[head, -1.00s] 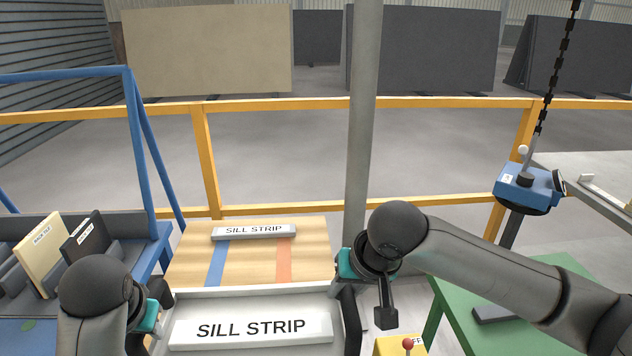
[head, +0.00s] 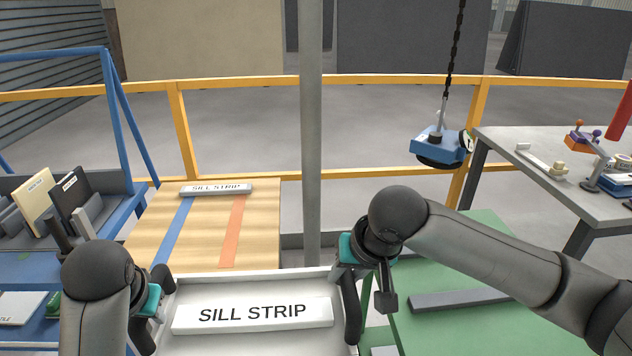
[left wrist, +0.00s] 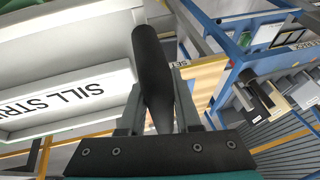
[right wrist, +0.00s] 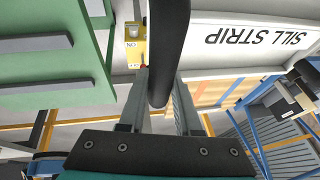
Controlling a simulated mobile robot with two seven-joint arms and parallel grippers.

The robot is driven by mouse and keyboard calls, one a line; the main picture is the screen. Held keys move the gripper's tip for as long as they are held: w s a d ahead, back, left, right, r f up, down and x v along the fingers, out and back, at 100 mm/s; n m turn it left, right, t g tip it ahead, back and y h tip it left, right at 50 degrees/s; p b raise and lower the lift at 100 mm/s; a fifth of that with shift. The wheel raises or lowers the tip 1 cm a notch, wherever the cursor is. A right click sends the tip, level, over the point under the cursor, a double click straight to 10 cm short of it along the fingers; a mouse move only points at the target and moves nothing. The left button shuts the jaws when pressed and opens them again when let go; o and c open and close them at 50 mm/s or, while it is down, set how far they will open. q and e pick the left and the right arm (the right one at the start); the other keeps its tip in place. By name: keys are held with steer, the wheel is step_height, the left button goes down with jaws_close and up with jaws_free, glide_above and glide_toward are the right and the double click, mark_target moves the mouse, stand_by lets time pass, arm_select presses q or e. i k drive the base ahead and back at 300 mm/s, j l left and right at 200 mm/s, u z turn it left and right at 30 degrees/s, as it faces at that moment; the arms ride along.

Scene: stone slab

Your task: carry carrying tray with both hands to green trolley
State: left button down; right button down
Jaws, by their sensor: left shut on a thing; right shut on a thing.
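The carrying tray (head: 245,270) is light grey with black side handles and holds a white block marked SILL STRIP (head: 252,315). My left gripper (head: 150,308) is shut on the tray's left handle; the left wrist view shows the black handle (left wrist: 155,70) between its fingers. My right gripper (head: 362,258) is shut on the right handle, which shows between its fingers in the right wrist view (right wrist: 166,50). The green trolley (head: 480,250) stands right of the tray, with a dark grey bar (head: 460,299) on its top. The tray's near edge is out of the head view.
A wooden table (head: 205,225) with blue and orange stripes and another sill strip (head: 216,189) stands ahead. A grey post (head: 311,140) rises behind the tray. A blue rack (head: 110,180) stands left, a grey table (head: 560,185) right. A blue device (head: 440,146) hangs from a chain.

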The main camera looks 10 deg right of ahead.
mark_target(475, 286)
steer(key=k+l, duration=0.1)
steer(key=l, duration=0.4)
steer(key=k+l, duration=0.1)
steer(key=l, duration=0.4)
steer(key=i+l, duration=0.1)
steer(key=l, duration=0.35)
steer(key=i+l, duration=0.1)
steer(key=l, duration=0.35)
steer(key=i+l, duration=0.15)
steer(key=l, duration=0.35)
steer(key=i+l, duration=0.1)
steer(key=l, duration=0.35)
